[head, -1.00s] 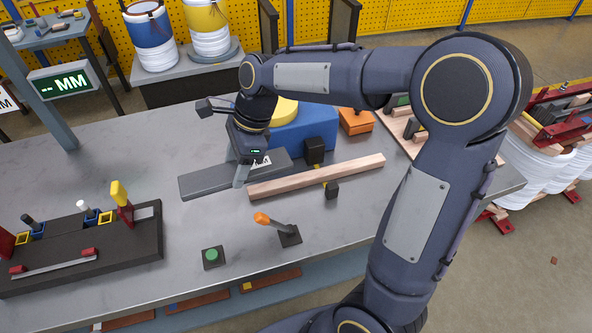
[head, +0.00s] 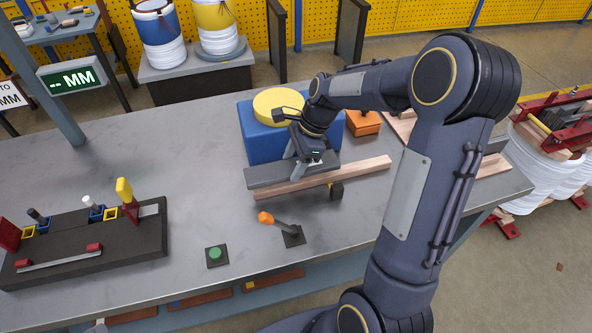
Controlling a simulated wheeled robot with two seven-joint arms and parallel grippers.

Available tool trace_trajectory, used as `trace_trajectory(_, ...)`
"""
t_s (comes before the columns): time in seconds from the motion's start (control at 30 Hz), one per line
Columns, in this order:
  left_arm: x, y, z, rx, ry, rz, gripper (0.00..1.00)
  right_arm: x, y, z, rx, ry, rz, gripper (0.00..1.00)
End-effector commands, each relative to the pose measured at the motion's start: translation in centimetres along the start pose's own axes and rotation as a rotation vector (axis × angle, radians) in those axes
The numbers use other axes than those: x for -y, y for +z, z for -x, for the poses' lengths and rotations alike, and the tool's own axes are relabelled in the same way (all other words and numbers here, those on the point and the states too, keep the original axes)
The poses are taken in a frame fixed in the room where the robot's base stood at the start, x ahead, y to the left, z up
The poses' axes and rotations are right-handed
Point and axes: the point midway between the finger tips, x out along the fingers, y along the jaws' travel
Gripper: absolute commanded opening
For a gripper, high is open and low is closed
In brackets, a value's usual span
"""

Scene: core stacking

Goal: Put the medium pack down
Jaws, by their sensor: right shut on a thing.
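The medium pack appears to be a flat dark grey slab (head: 266,176). My right gripper (head: 306,168) is shut on it near its right half, from above. My left gripper is not in view.
A blue block with a yellow round top (head: 278,102) stands just behind the slab. An orange block (head: 362,123) is to its right. In front are an orange-knobbed lever (head: 266,218) and a green button (head: 215,254). A black fixture (head: 100,245) stands at left. The table's left middle is clear.

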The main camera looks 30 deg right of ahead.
Motion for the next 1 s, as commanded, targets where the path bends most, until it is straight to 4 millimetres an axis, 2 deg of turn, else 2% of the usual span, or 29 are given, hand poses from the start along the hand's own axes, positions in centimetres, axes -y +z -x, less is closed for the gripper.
trace_trajectory(0.13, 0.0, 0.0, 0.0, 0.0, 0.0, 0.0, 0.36, 0.3, -1.3, -0.7, 0.0, 0.0, -0.003, 0.11)
trace_trajectory(0.33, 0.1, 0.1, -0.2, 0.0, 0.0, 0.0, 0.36, 0.2, -2.1, -3.2, 0.0, 0.001, 0.0, 0.11)
trace_trajectory(0.67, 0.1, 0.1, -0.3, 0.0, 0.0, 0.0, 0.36, 0.3, -2.2, -3.5, 0.0, -0.001, 0.0, 0.11)
trace_trajectory(0.7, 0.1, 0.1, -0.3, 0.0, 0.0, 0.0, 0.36, 0.2, -2.3, -3.6, -0.001, 0.001, 0.0, 0.56)
trace_trajectory(0.87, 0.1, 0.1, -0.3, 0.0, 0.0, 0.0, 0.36, 0.2, -2.2, -3.5, 0.0, 0.001, 0.0, 0.76)
trace_trajectory(1.0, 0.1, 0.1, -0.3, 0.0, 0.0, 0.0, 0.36, 0.2, -2.2, -3.5, 0.0, 0.001, -0.001, 0.76)
